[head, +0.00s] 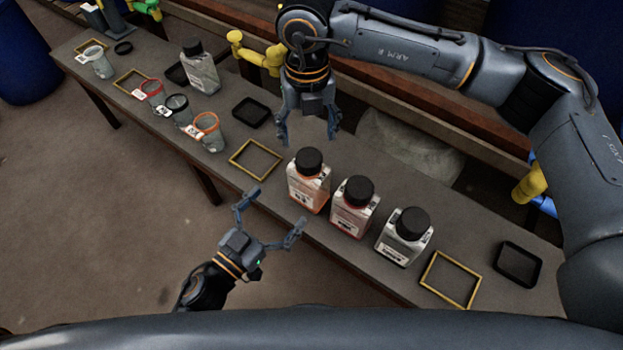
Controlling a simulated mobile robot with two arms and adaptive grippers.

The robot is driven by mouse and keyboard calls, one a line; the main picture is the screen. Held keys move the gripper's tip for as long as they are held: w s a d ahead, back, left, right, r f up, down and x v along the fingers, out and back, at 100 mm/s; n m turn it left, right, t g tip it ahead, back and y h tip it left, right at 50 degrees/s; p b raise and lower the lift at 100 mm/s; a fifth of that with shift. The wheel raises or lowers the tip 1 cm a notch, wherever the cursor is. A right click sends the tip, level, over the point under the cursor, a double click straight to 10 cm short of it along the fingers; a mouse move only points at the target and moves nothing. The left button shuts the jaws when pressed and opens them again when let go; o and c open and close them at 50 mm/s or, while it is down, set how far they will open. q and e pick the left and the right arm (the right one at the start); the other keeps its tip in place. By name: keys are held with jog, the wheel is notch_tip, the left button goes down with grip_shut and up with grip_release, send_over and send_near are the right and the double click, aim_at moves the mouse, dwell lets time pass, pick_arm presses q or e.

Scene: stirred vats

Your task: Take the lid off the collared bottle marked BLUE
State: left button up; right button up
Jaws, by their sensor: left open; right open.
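Three square-shouldered bottles with black lids stand in a row on the bench: an orange one (309,191), a reddish one (351,219) and a dark one (399,248). A similar black-lidded bottle (203,75) stands farther back at the left. All four lids are on. The label words are too small to read, so I cannot tell which is marked BLUE. My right gripper (308,138) is open and empty, pointing down above and behind the orange bottle. My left gripper (279,207) is open and empty, in front of the bench edge, left of the orange bottle.
Several rimmed cups (208,136) stand along the left of the bench (300,245). A yellow frame (235,168) and a black tray (252,112) lie left of the bottles. Another yellow frame (426,276) and black tray (517,265) lie to the right. Blue drums stand behind.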

aim_at(309, 171)
pick_arm(q)
jog(key=x, duration=1.1)
jog(key=shift+c, duration=0.2)
